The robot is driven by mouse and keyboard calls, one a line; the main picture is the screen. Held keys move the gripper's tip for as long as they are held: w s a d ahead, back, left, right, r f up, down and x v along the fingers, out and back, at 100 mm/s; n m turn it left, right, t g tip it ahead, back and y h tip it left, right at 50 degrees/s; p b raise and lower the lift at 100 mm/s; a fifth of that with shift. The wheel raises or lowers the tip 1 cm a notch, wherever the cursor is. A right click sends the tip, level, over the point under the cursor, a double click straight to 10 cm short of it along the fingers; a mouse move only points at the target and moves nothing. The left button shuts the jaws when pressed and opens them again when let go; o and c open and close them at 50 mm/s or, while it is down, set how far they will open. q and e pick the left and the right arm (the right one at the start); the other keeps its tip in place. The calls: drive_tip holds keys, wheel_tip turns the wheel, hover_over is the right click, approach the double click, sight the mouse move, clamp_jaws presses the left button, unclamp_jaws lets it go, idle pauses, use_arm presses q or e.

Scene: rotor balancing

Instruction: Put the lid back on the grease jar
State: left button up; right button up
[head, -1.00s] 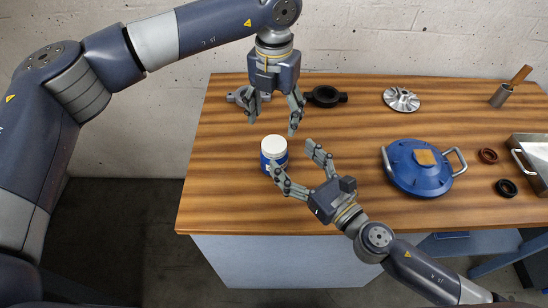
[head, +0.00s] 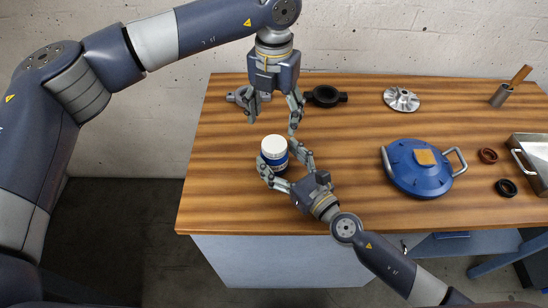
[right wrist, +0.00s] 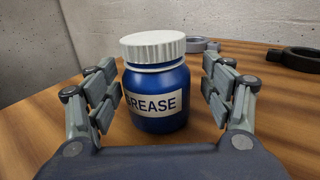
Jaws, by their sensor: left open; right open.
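The grease jar (head: 276,162) is blue with a white label reading "GREASE" and stands upright on the wooden table. The white ribbed lid (head: 273,145) sits on top of it; in the right wrist view the lid (right wrist: 153,46) looks level, with a narrow pale band under its rim. I cannot tell whether it is tightened. My right gripper (head: 279,158) is open, with its fingers on either side of the jar body (right wrist: 157,85) and visible gaps to it in the right wrist view. My left gripper (head: 270,120) is open and empty, pointing down above and behind the jar.
Behind are a grey ring part (head: 240,96) and a black ring part (head: 325,96). To the right are a metal impeller (head: 401,99), a blue handled lid-like disc (head: 405,178), small rings (head: 506,188), a metal cup (head: 501,95) and a tray (head: 533,141). The table's left is clear.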

sight(276, 143)
drive_tip(key=shift+x, duration=0.9)
clamp_jaws()
use_arm(q)
drive_tip(key=n, duration=0.4)
drive_tip(key=shift+d, duration=0.1)
drive_tip(key=n, duration=0.5)
drive_tip(key=shift+n, duration=0.3)
drive_tip(key=n, duration=0.4)
drive_tip(key=shift+d+n, duration=0.1)
drive_tip(key=shift+n, duration=0.3)
drive_tip(key=n, duration=0.3)
drive_tip(key=shift+w+n, duration=0.1)
drive_tip(key=shift+n, duration=0.3)
drive_tip(key=shift+f, duration=4)
